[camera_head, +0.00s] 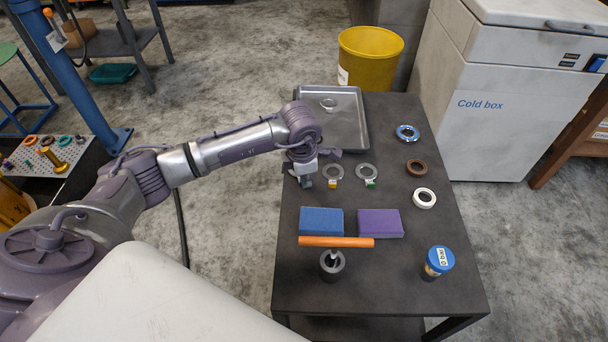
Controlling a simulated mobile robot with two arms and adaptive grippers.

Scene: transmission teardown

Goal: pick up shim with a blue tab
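My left gripper (319,169) hangs over the dark table at the near end of the tray. Its fingers appear spread, with nothing visible between them. A grey ring shim with a yellow tab (333,171) lies just beside and partly below it. A second grey ring shim with a green tab (367,171) lies to the right of that one. No shim with a blue tab shows clearly; the table directly beneath the gripper is hidden. My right gripper is not in view.
A metal tray (352,139) holding a ring (328,104) stands behind. Blue-silver (407,133), brown (416,167) and white (424,198) rings lie right. Blue (321,221) and purple (380,223) blocks, an orange bar (336,242), a dark cylinder (332,264) and a blue-lidded can (439,261) stand nearer.

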